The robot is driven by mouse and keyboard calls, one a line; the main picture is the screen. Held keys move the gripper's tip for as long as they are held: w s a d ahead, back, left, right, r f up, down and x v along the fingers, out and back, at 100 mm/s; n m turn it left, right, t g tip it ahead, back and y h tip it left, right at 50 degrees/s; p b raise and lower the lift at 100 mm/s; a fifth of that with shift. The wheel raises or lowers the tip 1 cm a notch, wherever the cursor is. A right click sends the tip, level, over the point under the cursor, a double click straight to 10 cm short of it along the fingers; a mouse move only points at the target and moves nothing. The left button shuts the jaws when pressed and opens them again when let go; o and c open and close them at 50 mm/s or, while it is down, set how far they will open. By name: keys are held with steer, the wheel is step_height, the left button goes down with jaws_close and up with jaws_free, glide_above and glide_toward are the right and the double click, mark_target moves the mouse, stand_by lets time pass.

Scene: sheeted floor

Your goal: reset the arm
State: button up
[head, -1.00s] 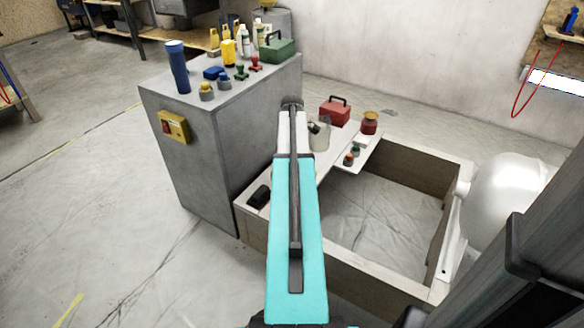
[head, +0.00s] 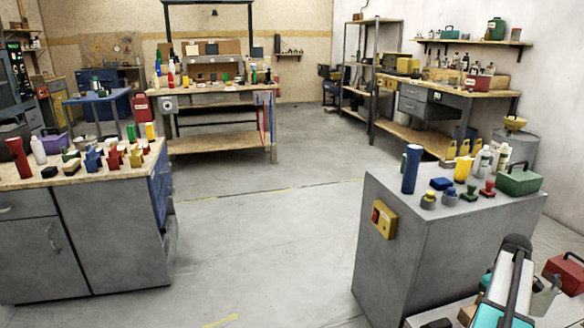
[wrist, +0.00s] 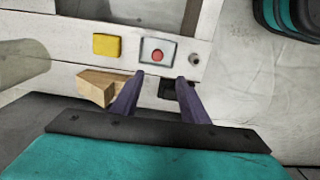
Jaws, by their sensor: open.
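My gripper (wrist: 159,82) shows in the wrist view with two purple fingers apart and nothing between them. Its tips lie over a pale ledge, just below a small plate with a red button (wrist: 157,56). A wooden block (wrist: 97,86) sits left of the left finger, and a dark piece (wrist: 168,92) shows partly between and behind the fingers. My teal and white arm shows at the bottom right of the head view, cut off by the edge. I cannot make out the fingers there.
A grey cabinet (head: 450,250) with bottles, a green toolbox (head: 519,180) and a blue cylinder (head: 411,168) stands close left of my arm. A red box (head: 566,272) is to its right. A yellow block (wrist: 106,46) lies on the ledge. Open floor (head: 270,240) spans the middle.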

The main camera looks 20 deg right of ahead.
steer(key=w+a+f+n+g+y+p, duration=0.1)
steer(key=w+a+f+p, duration=0.2)
steer(key=a, duration=0.5)
steer(key=w+a+f+n+p, duration=0.1)
steer(key=w+a+n+p, duration=0.2)
steer(key=a, duration=0.5)
steer(key=w+a+f+g+y+p, duration=0.1)
steer(key=w+a+f+p, duration=0.15)
steer(key=w+a, duration=0.4)
steer(key=s+a+f+n+g+p, duration=0.1)
steer(key=s+a+p, duration=0.25)
steer(key=a, duration=0.65)
steer(key=s+a+f+n+g+p, duration=0.15)
steer(key=a+p, duration=0.25)
steer(key=a, duration=0.6)
steer(key=s+a+f+m+h+p, duration=0.1)
steer(key=s+a+m+p, duration=0.5)
steer(key=s+a, duration=1)
steer(key=shift+s+a+f+m+g+h+p, duration=0.2)
steer(key=shift+s+f+m+g+h+p, duration=0.5)
steer(key=shift+s, duration=1.45)
steer(key=shift+r+n+t, duration=0.25)
steer(key=shift+r+n, duration=0.05)
steer(key=shift+n, duration=0.05)
